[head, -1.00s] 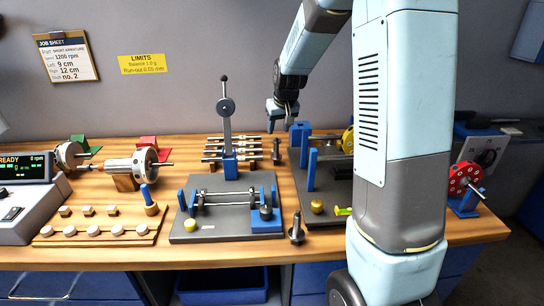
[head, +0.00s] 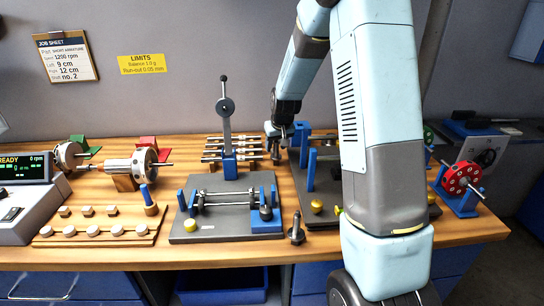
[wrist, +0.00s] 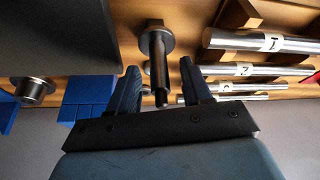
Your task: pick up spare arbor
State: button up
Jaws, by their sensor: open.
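A dark steel arbor with a round flange (wrist: 158,42) stands at the right end of the row of shafts. In the wrist view its stem points toward me, between my fingers, with a gap on both sides. In the head view my gripper (head: 277,148) is right over it and hides most of it. My gripper is open, and it also shows in the wrist view (wrist: 160,72). A second, similar arbor (head: 296,230) stands near the bench's front edge, clear of my gripper.
Numbered steel shafts (wrist: 262,41) lie on a wooden rack close beside my fingers. A grey fixture plate with blue posts (head: 220,225) stands in front. Another grey plate with blue posts (head: 311,170) is just right of my gripper.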

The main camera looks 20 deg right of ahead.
jog(key=shift+c, duration=0.2)
jog(key=shift+r, duration=0.1)
grip_shut()
